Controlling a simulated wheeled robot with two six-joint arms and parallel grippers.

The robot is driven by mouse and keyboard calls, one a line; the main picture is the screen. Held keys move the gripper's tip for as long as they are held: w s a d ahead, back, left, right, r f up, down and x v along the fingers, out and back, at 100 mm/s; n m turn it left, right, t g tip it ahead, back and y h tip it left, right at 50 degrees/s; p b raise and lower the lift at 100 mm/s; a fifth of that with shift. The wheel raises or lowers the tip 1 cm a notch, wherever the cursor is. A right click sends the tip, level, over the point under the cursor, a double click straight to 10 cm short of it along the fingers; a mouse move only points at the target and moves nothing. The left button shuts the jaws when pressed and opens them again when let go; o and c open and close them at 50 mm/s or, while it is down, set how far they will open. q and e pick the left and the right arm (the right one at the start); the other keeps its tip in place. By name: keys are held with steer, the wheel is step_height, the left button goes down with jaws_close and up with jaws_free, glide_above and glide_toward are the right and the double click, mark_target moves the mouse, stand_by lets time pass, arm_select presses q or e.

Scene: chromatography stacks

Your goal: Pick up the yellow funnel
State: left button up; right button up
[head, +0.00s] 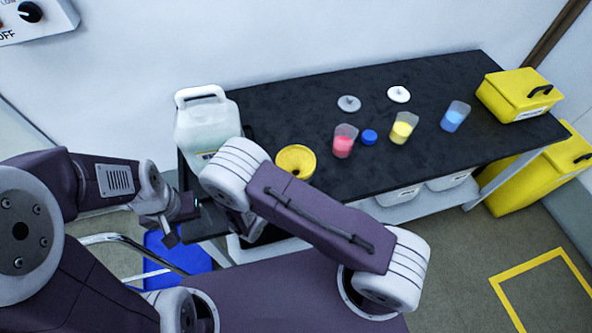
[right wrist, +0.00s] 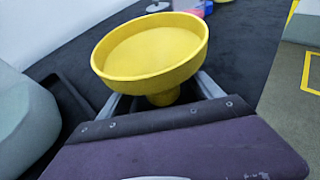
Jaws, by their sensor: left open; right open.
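The yellow funnel (head: 296,160) stands wide end up at the near left part of the black table. Its lower part is hidden by my right arm in the head view. In the right wrist view, the funnel (right wrist: 152,50) fills the upper middle. My right gripper (right wrist: 163,95) is open, with one finger on each side of the funnel's narrow neck, below the bowl. I cannot tell whether the fingers touch it. My left gripper (head: 185,222) is open and empty, left of the table's near left corner and apart from the funnel.
On the black table (head: 290,105), a white jug (head: 207,125) stands left of the funnel. Cups of red (head: 343,143), yellow (head: 402,129) and blue (head: 454,117) stand to the right, with a blue cap (head: 369,137) between. A yellow box (head: 517,95) is at the right end.

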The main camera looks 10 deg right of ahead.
steer(key=shift+r, duration=0.1)
steer(key=c, duration=1.5)
